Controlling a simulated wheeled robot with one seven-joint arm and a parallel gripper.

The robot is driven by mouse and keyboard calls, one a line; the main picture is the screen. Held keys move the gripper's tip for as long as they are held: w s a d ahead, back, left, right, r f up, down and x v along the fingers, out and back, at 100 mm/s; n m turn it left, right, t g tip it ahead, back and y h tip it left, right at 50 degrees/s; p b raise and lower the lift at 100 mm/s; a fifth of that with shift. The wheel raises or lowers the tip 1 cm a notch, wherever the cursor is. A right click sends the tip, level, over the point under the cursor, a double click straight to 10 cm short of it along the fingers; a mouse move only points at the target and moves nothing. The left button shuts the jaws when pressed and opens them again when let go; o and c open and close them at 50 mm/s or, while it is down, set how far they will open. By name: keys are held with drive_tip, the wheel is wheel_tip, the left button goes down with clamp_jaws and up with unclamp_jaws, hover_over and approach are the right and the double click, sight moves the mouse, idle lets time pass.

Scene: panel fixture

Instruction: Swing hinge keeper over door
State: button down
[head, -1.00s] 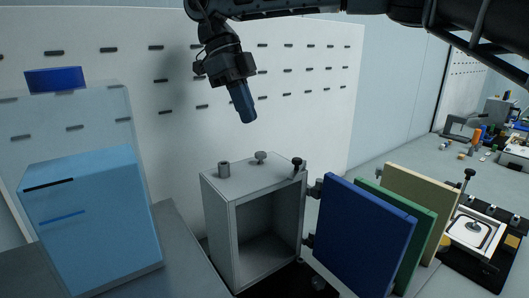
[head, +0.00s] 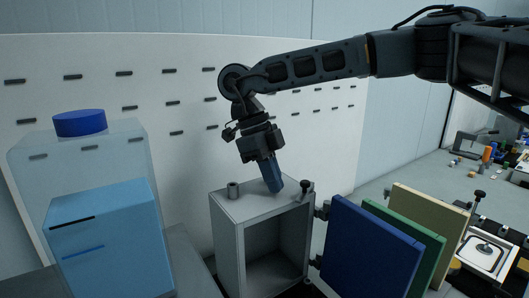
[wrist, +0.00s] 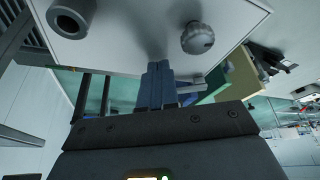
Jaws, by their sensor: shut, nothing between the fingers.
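My gripper (head: 277,189) is shut and empty, its blue fingers pointing down at the top of a grey box (head: 227,240). I cannot tell whether they touch it. The blue door (head: 367,250) stands swung open on black hinges (head: 322,212). I cannot tell which part is the keeper.
A green panel (head: 432,255) and a cream panel (head: 430,215) stand behind the blue door. A light blue box (head: 110,240) and a blue-capped container (head: 80,123) stand at left. A slotted white panel (head: 180,90) rises behind.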

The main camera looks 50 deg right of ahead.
sight(306, 189)
drive_tip(key=shift+s+d+r+p, duration=0.1)
drive_tip(key=shift+s+d+p, duration=0.1)
drive_tip(key=shift+s, duration=0.7)
drive_tip(key=shift+s+d+r+p, duration=0.1)
drive_tip(key=shift+s+d+p, duration=0.1)
drive_tip(key=shift+s, duration=0.65)
